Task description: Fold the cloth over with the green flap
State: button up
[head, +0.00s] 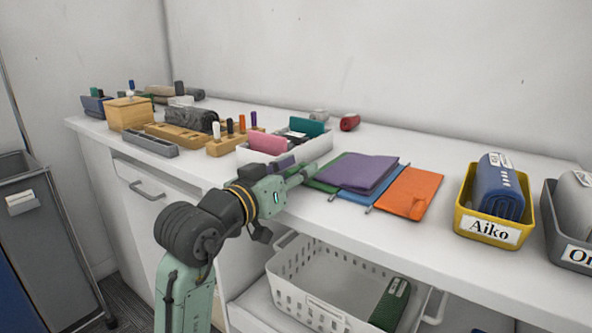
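A cloth with coloured flaps lies on the white counter. Its purple part (352,172) lies on top, over the middle. A green flap (321,187) shows as a thin strip at the left, a blue flap (352,197) sticks out at the front, and an orange flap (412,192) lies out flat to the right. My gripper (308,174) is at the left edge of the cloth, beside the green flap. The fingertips are small and seen from behind, so I cannot tell whether they touch or grip the green flap.
A white tray (318,148) with pink and teal items stands just behind my gripper. A yellow bin (463,218) labelled Aiko, holding a blue roll (497,185), stands at the right. A white basket (280,264) sits below the counter.

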jog(key=shift+c, duration=0.5)
jog(key=c, duration=0.6)
jog(key=shift+a, duration=0.1)
grip_shut()
